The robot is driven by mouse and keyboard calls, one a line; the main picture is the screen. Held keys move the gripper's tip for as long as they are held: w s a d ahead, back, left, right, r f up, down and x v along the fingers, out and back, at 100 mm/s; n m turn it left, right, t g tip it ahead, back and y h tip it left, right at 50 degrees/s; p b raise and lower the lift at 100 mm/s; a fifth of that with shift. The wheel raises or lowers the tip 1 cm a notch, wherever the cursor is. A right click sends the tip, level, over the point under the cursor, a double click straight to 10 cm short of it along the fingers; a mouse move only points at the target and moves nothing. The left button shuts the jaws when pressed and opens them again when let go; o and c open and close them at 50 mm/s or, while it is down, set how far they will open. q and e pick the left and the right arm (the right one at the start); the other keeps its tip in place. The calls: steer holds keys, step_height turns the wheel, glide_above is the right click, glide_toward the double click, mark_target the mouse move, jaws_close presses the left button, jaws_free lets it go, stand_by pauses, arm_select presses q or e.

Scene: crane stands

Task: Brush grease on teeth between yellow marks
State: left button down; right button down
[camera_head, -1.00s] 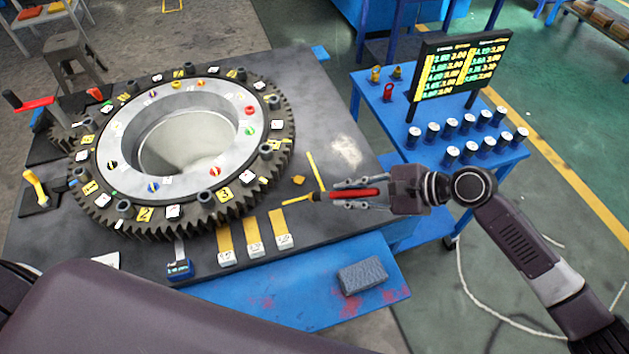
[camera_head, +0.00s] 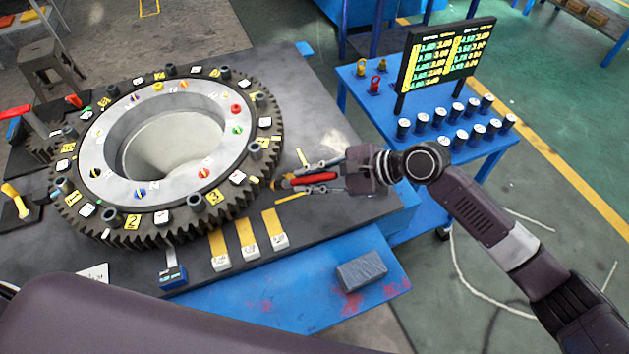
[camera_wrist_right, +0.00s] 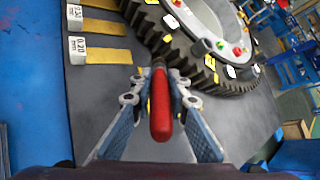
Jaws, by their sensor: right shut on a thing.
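A large dark gear ring (camera_head: 100,235) with outward teeth lies flat on the dark table. Numbered white and yellow tags, bolts and coloured markers sit on its top. My right gripper (camera_head: 305,180) is right of the gear and is shut on a brush with a red handle (camera_head: 313,178). The brush points left, with its tip close to the gear's right teeth; I cannot tell if it touches. In the right wrist view the red handle (camera_wrist_right: 160,105) lies between the fingers and its far tip is near the teeth. A dark left arm part crosses the lower left; the left gripper is not visible.
Several yellow strips with white labelled ends (camera_head: 247,252) lie in front of the gear, beside a blue gauge (camera_head: 172,276). A grey block (camera_head: 361,271) lies on a blue surface. A blue side table (camera_head: 440,165) holds several cans and a display (camera_head: 445,62).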

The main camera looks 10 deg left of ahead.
mark_target(295, 179)
steer(key=shift+a, duration=0.25)
stand_by(0.5)
steer(key=shift+w+a+p, duration=0.15)
steer(key=shift+a+p, duration=0.5)
steer(key=shift+a, duration=0.6)
steer(key=shift+w, duration=0.1)
